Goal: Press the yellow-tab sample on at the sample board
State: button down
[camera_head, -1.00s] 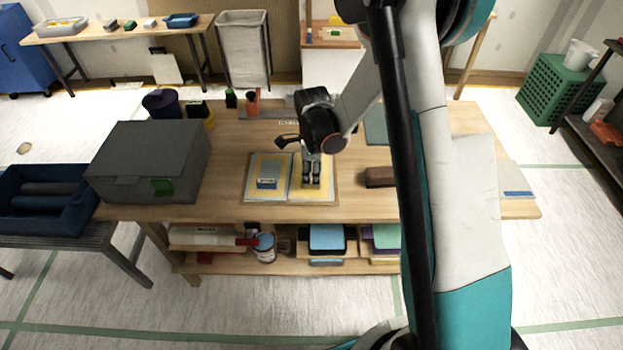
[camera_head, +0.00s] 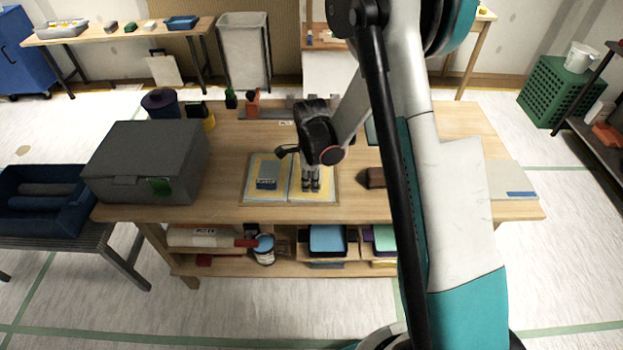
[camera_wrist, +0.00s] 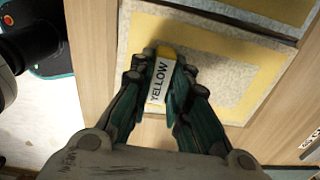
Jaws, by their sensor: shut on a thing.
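The sample board (camera_head: 334,203) lies flat on the workbench and has two panels with pale yellow borders. My gripper (camera_head: 311,188) points down over the right panel in the head view. In the wrist view my gripper (camera_wrist: 163,88) is shut on the yellow-tab sample (camera_wrist: 160,82), a small piece with a white label reading YELLOW and a yellow end. Behind it is the board's speckled panel (camera_wrist: 222,72) with its yellow border. A grey piece with a blue label (camera_head: 267,182) lies on the left panel. I cannot tell whether the held sample touches the board.
A grey box (camera_head: 140,165) stands left of the board on the workbench (camera_head: 225,206). A dark brown block (camera_head: 371,178) lies to the right. A grey sheet with a blue strip (camera_head: 510,180) lies at the far right. Small tools and tubs stand along the back edge.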

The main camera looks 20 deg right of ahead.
notch_tip(320, 180, up, 20)
jog(key=p, duration=0.6)
